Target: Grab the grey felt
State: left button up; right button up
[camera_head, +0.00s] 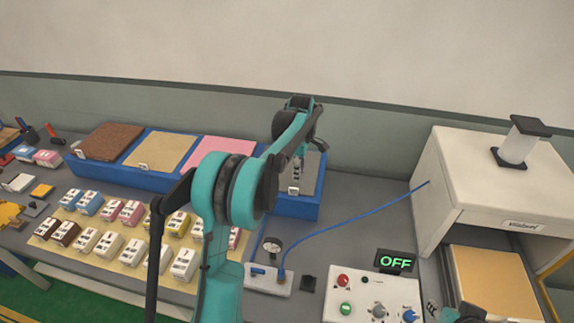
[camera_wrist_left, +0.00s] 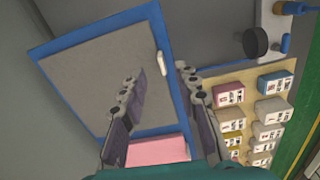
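The grey felt (camera_head: 311,176) lies flat in the right-hand compartment of a long blue tray (camera_head: 291,208). It is partly hidden behind my left arm in the head view. In the left wrist view the grey felt (camera_wrist_left: 95,65) shows as a broad grey sheet inside a blue rim, with a small white tag at its edge. My left gripper (camera_wrist_left: 160,105) is open, its two dark fingers apart with nothing between them. It is above the tray, near the felt's edge beside the pink sheet.
Pink (camera_head: 219,150), tan (camera_head: 160,150) and brown (camera_head: 111,141) sheets fill the other compartments. Several small labelled boxes stand in front. A blue hose runs to a white press (camera_head: 500,195) at right. A control panel (camera_head: 372,301) reads OFF.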

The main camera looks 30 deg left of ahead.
pick_arm(q)
jog(key=shift+w+a+f+n, duration=0.15)
jog(key=shift+w+f+n, duration=0.2)
jog(key=shift+f, duration=0.3)
jog(key=f, duration=0.3)
jog(key=f+b, duration=0.1)
jog(key=f, duration=0.3)
jog(key=shift+s+a+f, duration=0.15)
jog(key=shift+s, duration=0.05)
grip_shut()
